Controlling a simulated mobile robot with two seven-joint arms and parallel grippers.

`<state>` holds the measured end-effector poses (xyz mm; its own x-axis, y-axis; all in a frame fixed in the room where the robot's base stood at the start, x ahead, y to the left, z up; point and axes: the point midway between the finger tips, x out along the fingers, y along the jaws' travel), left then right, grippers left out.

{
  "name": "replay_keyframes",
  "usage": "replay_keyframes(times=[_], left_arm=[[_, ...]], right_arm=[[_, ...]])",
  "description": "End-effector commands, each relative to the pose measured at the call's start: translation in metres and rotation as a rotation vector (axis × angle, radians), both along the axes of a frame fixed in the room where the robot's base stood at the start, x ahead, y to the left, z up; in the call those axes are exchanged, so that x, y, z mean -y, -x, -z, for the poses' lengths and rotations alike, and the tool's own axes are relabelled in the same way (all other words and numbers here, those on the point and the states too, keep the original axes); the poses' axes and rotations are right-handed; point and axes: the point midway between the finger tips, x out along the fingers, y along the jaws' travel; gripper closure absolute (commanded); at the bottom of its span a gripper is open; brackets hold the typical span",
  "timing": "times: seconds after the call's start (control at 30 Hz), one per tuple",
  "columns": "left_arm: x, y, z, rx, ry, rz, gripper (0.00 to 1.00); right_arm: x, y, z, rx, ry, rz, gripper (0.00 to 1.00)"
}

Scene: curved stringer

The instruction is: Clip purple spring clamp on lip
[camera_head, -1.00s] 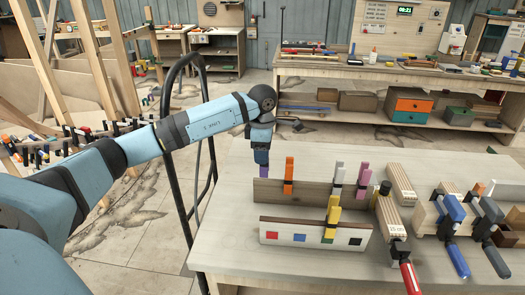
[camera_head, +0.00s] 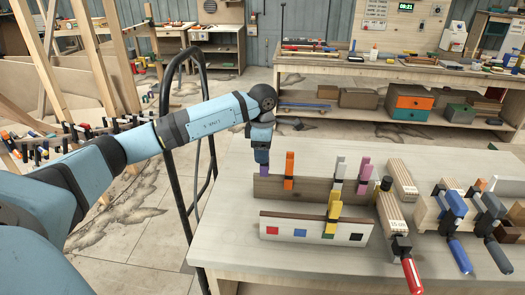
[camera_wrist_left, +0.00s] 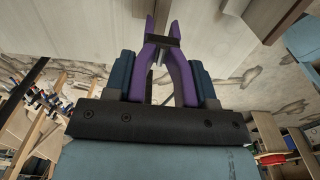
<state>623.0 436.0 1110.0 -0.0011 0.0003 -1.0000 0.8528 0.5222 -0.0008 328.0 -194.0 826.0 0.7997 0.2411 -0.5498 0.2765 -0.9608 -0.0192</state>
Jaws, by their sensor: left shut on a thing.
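My left gripper (camera_head: 263,157) is shut on the purple spring clamp (camera_wrist_left: 180,75), at the left end of a dark brown upright board (camera_head: 310,188). In the head view only a small purple part (camera_head: 264,169) shows beneath the gripper, by the board's upper left corner. In the left wrist view the clamp sits between the blue fingers (camera_wrist_left: 160,72), jaws pointing away from the wrist. I cannot tell whether it touches the lip. Orange (camera_head: 289,168), white-grey (camera_head: 338,173) and pink (camera_head: 363,178) clamps stand along the board. My right gripper is not in view.
A white-faced strip with coloured squares (camera_head: 315,232) stands in front, with a yellow clamp (camera_head: 333,208) at it. Wooden blocks and bar clamps (camera_head: 455,225) crowd the table's right. The table's front left (camera_head: 225,240) is bare. A dark metal rail (camera_head: 178,150) stands left of it.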

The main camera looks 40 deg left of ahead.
Motion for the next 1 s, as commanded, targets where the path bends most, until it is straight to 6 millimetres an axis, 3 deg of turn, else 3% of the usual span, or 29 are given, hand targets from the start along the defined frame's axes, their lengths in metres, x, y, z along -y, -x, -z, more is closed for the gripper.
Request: replay_keyframes(times=[0.5, 1.0], left_arm=[[0.000, 0.000, 0.020, 0.000, 0.000, 0.000, 0.81], [0.000, 0.000, 0.023, 0.000, 0.000, 0.000, 0.81]], right_arm=[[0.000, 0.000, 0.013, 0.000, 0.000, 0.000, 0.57], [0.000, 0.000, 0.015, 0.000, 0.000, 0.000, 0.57]])
